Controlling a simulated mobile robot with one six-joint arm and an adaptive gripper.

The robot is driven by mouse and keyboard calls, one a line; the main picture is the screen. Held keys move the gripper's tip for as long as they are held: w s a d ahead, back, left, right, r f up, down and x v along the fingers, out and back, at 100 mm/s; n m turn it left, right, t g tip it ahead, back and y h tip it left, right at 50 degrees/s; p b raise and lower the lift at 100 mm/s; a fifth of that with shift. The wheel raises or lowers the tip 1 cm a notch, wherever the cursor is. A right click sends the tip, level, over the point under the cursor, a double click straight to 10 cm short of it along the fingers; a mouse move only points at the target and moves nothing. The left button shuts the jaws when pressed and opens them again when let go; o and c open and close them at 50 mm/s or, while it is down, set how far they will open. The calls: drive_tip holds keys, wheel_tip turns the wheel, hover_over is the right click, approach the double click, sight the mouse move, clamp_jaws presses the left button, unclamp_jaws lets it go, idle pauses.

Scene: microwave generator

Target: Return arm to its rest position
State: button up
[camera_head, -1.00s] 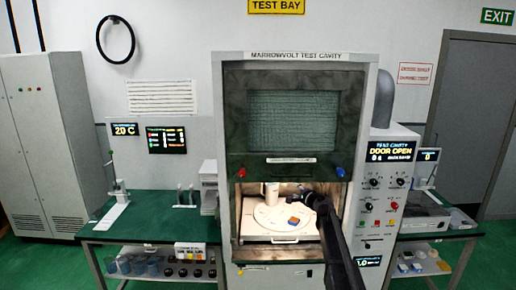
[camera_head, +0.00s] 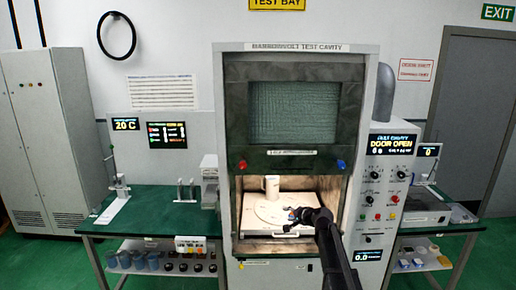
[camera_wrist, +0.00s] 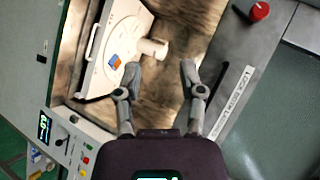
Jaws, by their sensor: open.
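My gripper (camera_head: 306,217) is at the open front of the test cavity, in front of the turntable tray (camera_head: 261,226). In the wrist view my gripper (camera_wrist: 158,78) has its two fingers spread apart with nothing between them. A white cylinder (camera_head: 272,184) stands on the tray and also shows in the wrist view (camera_wrist: 153,48). A small blue and orange block (camera_wrist: 114,62) lies on the tray; in the head view it is mostly hidden behind my gripper. The cavity door (camera_head: 292,112) is raised above the opening.
The cavity frame (camera_head: 227,200) borders the opening. A control panel (camera_head: 388,185) reading DOOR OPEN stands to the right. Green benches (camera_head: 150,217) flank the cavity, with small fixtures on the left one. A red knob (camera_wrist: 260,11) sits on the door's lower edge.

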drive_tip(key=s+d+f+n+g+h+b, duration=0.1)
drive_tip(key=s+f+n+g+h+b, duration=0.1)
drive_tip(key=s+f, duration=0.5)
drive_tip(key=s+d+f+n+g+h+b, duration=0.2)
drive_tip(key=s+f+n+g+b, duration=0.2)
drive_tip(key=s, duration=1.3)
drive_tip(key=s+d+f+n+g+h+b, duration=0.1)
drive_tip(key=s+f+n+g+h+b, duration=0.1)
drive_tip(key=s+f, duration=0.7)
drive_tip(key=s+g+h+b, duration=0.1)
drive_tip(key=s+g, duration=0.1)
drive_tip(key=shift+s+d+f+n+g+b, duration=0.3)
drive_tip(key=shift+s+f+n, duration=0.1)
